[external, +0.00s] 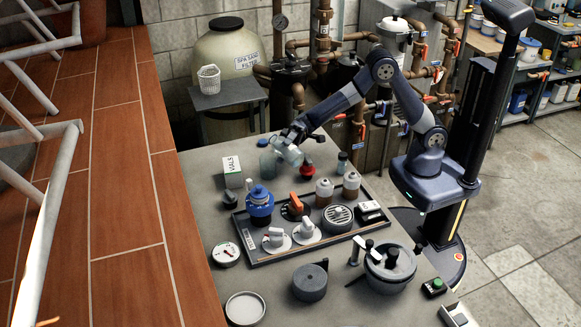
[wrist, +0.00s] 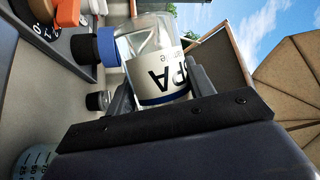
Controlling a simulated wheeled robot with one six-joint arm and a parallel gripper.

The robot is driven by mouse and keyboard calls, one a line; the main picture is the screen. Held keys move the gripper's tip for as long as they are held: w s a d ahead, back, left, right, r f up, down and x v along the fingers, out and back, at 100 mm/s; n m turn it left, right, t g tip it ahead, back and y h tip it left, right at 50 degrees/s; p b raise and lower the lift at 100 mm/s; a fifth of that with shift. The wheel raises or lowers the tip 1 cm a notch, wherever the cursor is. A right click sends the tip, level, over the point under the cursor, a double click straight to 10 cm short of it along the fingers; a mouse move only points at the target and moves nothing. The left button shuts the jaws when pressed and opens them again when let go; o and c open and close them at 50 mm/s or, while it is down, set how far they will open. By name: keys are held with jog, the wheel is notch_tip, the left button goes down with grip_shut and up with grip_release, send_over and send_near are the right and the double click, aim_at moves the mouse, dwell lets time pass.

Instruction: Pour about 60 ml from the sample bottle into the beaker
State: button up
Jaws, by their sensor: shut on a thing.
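My gripper (external: 293,136) is shut on the clear sample bottle (external: 287,152), holding it tilted above the far part of the bench. In the wrist view the bottle (wrist: 160,75) sits between the two fingers (wrist: 160,92), its printed "SPA" label upside down. A graduated beaker (wrist: 36,161) shows partly at the lower left of the wrist view. A greenish translucent vessel (external: 268,163), which may be this beaker, stands just left of the held bottle. No stream of liquid is visible.
A dark tray (external: 262,260) in mid-bench carries a blue device (external: 260,204), an orange-handled part (external: 296,205) and two amber bottles (external: 324,190). A red item (external: 307,168) stands below my gripper. A vials box (external: 232,174) is at the left. Pipes stand behind.

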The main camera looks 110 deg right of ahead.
jog(key=shift+r, duration=0.15)
jog(key=shift+d+f+m+t+b, duration=0.1)
jog(key=shift+f+m+t+b, duration=0.15)
jog(key=shift+m+b, duration=0.6)
jog(key=shift+r, duration=0.1)
dwell(0.4)
jog(key=shift+s+a, duration=0.2)
jog(key=shift+a, duration=0.1)
jog(key=shift+m+t+b, duration=0.25)
jog(key=shift+m+b, duration=0.1)
jog(key=shift+b, duration=0.05)
dwell(0.4)
jog(key=shift+r+m+t+p, duration=0.3)
jog(key=shift+r+m, duration=0.2)
jog(key=shift+r, duration=0.55)
dwell(0.5)
jog(key=shift+s+a+r, duration=0.1)
jog(key=shift+r, duration=0.1)
